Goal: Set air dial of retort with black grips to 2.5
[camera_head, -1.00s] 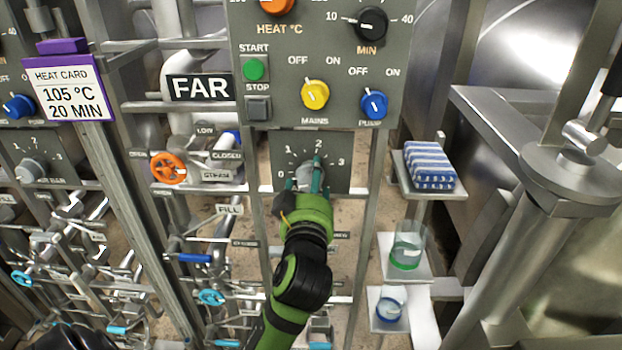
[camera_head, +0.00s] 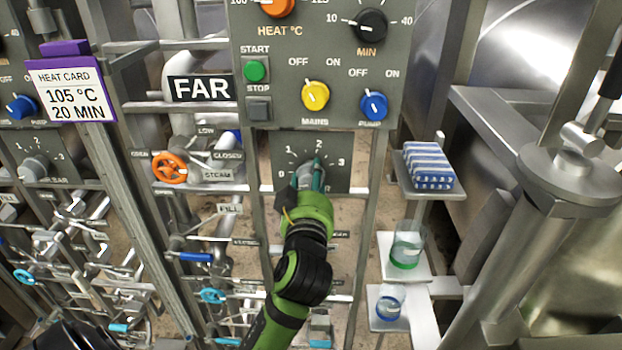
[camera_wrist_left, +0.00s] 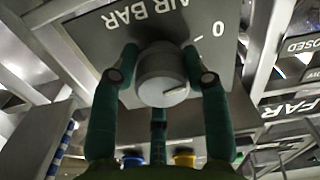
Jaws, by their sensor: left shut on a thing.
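The air dial (camera_head: 307,172) is a grey round knob on a grey plate (camera_head: 343,174) with a scale from 0 to 3, below the main control panel. In the left wrist view the knob (camera_wrist_left: 163,80) shows a short pale mark, and the plate (camera_wrist_left: 95,32) reads AIR BAR upside down. My left gripper (camera_head: 309,178) is shut on the knob, with its green fingers on either side of it; the fingers also show in the left wrist view (camera_wrist_left: 163,66). The fingers partly cover the dial in the head view, so its exact reading cannot be told. My right gripper is out of view.
Above are the yellow MAINS knob (camera_head: 315,95), blue PUMP knob (camera_head: 373,104) and green START button (camera_head: 255,70). A FAR sign (camera_head: 201,88) and orange valve wheel (camera_head: 169,168) are left. Another dial (camera_head: 35,168) is far left. Shelves with a striped cloth (camera_head: 429,165) and glassware (camera_head: 407,245) are right.

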